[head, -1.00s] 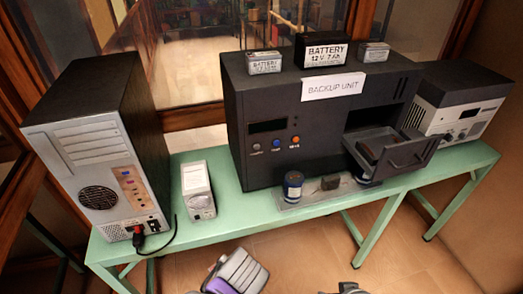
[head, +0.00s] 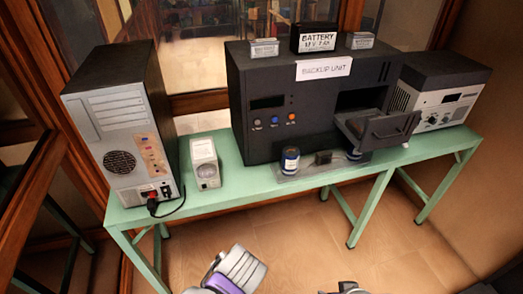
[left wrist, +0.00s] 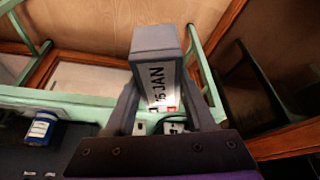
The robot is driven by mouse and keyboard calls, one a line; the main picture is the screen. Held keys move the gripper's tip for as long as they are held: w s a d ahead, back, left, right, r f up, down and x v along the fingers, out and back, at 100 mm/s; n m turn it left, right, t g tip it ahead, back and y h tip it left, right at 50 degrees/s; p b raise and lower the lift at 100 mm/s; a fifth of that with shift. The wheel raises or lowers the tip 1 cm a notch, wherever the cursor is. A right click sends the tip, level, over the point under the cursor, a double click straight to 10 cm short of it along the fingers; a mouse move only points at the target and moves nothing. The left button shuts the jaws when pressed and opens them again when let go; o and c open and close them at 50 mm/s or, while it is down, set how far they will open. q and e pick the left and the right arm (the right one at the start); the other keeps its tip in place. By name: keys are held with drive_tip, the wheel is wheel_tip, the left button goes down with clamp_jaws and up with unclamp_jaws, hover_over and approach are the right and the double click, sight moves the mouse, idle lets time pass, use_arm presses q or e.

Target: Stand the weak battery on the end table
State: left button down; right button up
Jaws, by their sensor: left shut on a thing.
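My left gripper (left wrist: 165,108) is shut on a grey box-shaped battery (left wrist: 163,42) in the left wrist view. Its white label shows black print that seems to read "15 JAN". A black battery (head: 318,38) and two small grey labelled batteries (head: 264,48) (head: 359,40) stand on the backup unit (head: 272,88). No separate end table can be made out.
The long green bench (head: 230,180) bears a computer tower (head: 115,125), a small grey-white device (head: 205,163), the backup unit with its drawer (head: 385,128) open, and a vented device (head: 435,90). A blue canister (head: 289,160) stands near the front edge. Floor in front is clear.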

drive_tip(key=shift+w+r+p, duration=0.3)
drive_tip(key=shift+r+p, duration=0.15)
drive_tip(key=shift+r, duration=0.1)
drive_tip(key=shift+w+r+p, duration=0.3)
drive_tip(key=shift+r+p, duration=0.1)
drive_tip(key=shift+r, duration=0.15)
drive_tip(key=shift+c, duration=1.4)
use_arm(q)
drive_tip(key=w+a+f+m+h, duration=0.1)
drive_tip(key=w+a+f+m, duration=0.2)
drive_tip(key=w, duration=0.6)
drive_tip(key=w+a+f+m+h, duration=0.1)
drive_tip(key=w+a+f+m, duration=0.3)
drive_tip(key=w, duration=0.5)
wheel_tip(320, 180, down, 2)
drive_tip(key=shift+a+f+t+h, duration=0.1)
drive_tip(key=shift+a+t+h, duration=0.25)
drive_tip(key=shift+a, duration=0.65)
use_arm(e)
drive_tip(key=shift+d, duration=0.1)
